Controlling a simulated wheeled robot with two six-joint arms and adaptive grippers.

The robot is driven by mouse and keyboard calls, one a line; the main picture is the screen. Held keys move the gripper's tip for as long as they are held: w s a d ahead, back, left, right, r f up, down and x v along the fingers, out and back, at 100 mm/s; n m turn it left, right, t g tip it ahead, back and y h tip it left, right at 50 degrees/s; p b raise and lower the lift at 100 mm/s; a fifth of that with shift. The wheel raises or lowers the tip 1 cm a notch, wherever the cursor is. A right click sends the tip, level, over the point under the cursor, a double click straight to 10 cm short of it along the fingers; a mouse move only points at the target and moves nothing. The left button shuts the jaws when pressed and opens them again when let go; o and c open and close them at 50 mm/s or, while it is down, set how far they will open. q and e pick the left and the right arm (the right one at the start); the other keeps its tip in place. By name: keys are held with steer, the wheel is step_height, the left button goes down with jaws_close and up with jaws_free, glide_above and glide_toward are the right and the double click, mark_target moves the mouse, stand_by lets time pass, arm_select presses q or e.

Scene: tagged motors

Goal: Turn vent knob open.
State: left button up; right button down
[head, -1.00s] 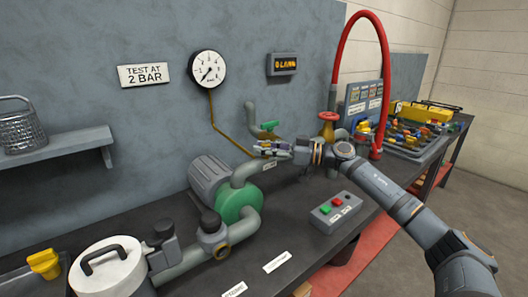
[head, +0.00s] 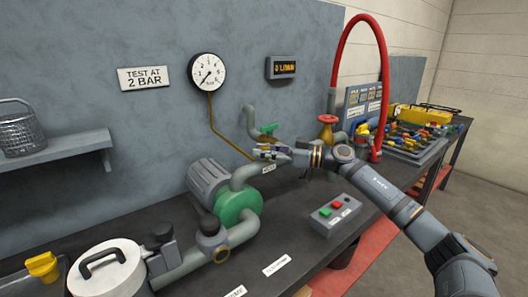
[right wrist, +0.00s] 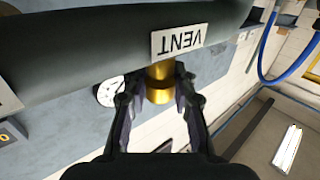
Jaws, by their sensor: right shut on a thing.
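The vent knob (right wrist: 160,94) is a small brass cylinder under a dark pipe in the right wrist view. A white VENT label (right wrist: 180,40), upside down in that view, sits on the pipe beside it. My right gripper (right wrist: 159,90) has a finger on each side of the knob and is shut on it. In the head view my right gripper (head: 264,150) is at the pipe above the green pump (head: 238,208), and its fingers hide the knob. My left gripper is in neither view.
A green-handled valve (head: 268,129) and a red handwheel (head: 327,119) stand close to the right gripper. A red hose (head: 345,45) arches behind the arm. A button box (head: 335,214) stands on the bench below. The pressure gauge (head: 207,72) hangs on the wall.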

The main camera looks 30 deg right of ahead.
mark_target(265, 146)
steer(key=shift+f, duration=0.15)
steer(key=c, duration=1.1)
jaws_free()
steer(key=shift+d, duration=0.1)
steer(key=shift+o, duration=0.2)
step_height(265, 146, up, 10)
steer(key=shift+r, duration=0.1)
